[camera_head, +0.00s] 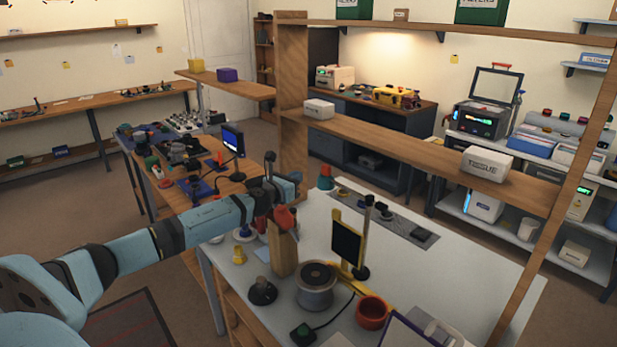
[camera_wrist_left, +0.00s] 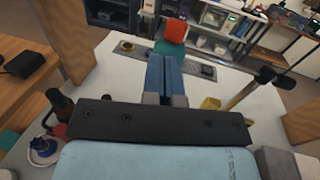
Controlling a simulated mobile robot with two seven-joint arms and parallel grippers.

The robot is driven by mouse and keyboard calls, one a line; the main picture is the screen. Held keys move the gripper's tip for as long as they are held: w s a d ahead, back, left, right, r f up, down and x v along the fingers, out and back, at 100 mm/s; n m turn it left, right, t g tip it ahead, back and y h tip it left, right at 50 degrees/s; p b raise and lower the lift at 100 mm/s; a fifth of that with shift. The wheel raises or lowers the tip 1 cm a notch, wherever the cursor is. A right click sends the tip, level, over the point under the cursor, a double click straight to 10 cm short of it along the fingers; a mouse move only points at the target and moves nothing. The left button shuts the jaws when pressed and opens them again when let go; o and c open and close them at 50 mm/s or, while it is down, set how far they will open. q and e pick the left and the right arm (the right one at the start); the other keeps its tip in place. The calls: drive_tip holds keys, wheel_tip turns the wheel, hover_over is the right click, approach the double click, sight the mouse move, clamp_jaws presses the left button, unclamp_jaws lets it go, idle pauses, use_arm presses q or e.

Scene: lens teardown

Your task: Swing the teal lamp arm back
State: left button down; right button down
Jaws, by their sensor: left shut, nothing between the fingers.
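My left gripper (camera_head: 293,178) reaches in from the left over the back of the white bench. Its blue fingers (camera_wrist_left: 162,62) are shut with nothing between them. A teal piece with a red end (camera_wrist_left: 174,32) shows just beyond the fingertips in the left wrist view. It looks like the teal and red piece (camera_head: 325,177) to the right of the gripper in the head view. I cannot tell whether it is the teal lamp arm, or whether the fingers touch it. No other teal lamp arm is clear. My right gripper is not in view.
The white bench (camera_head: 455,268) holds a wooden block (camera_head: 284,254), a grey spool (camera_head: 316,290), a red bowl (camera_head: 372,313) and a dark panel on a yellow stand (camera_head: 346,243). A wooden shelf (camera_head: 430,152) with an upright post (camera_head: 292,100) stands behind. The bench's right side is mostly clear.

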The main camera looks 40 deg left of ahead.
use_arm(q)
drive_tip(key=s, duration=0.3)
drive_tip(key=s+b, duration=0.1)
drive_tip(key=shift+s+a+f, duration=0.2)
drive_tip(key=shift+a+f, duration=0.05)
drive_tip(key=shift+a, duration=0.15)
drive_tip(key=shift+s, duration=0.2)
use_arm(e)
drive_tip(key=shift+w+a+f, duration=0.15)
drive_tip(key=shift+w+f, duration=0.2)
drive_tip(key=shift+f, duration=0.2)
use_arm(q)
drive_tip(key=shift+s, duration=0.1)
